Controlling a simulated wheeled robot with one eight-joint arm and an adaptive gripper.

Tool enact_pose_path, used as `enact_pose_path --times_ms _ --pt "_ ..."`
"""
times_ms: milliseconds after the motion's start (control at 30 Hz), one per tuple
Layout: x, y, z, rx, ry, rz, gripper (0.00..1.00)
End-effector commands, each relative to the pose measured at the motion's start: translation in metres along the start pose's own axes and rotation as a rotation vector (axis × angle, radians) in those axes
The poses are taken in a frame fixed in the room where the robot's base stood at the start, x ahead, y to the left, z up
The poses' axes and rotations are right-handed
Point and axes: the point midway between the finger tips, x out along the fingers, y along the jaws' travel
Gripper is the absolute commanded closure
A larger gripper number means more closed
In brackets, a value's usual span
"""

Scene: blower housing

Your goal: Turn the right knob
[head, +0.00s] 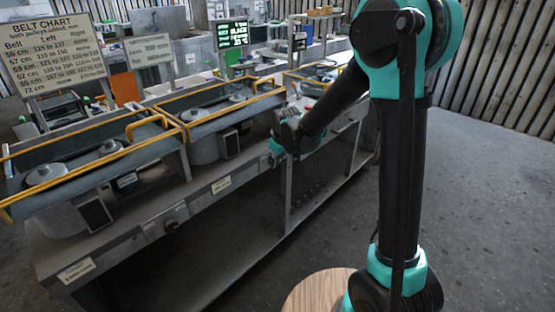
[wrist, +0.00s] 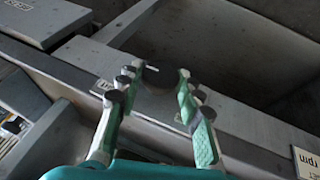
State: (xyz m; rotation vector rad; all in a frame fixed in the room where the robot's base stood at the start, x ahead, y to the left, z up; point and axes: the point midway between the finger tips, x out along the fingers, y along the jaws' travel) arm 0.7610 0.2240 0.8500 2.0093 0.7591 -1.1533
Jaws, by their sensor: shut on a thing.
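The right knob (wrist: 160,77) is a dark round knob with a short light mark on top, on the grey front rail of the bench. In the wrist view it sits between the fingertips of my gripper (wrist: 156,83), which is shut on it. In the head view my gripper (head: 274,148) reaches the bench's front rail right of the middle and hides this knob. Another dark knob (head: 173,226) stands on the same rail further left, apart from my gripper.
Grey housings with yellow rails (head: 150,118) line the bench top. A belt chart sign (head: 58,50) stands at the back left, and a dark screen with green text (head: 233,35) behind the bench. The floor (head: 480,200) at the right is clear.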

Motion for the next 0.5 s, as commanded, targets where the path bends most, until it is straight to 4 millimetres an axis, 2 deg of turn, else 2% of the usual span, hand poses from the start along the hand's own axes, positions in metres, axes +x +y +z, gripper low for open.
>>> enact_pose_path --times_ms 500 --pt "0.0012 0.0078 0.0011 0.135 -0.001 -0.316 0.93"
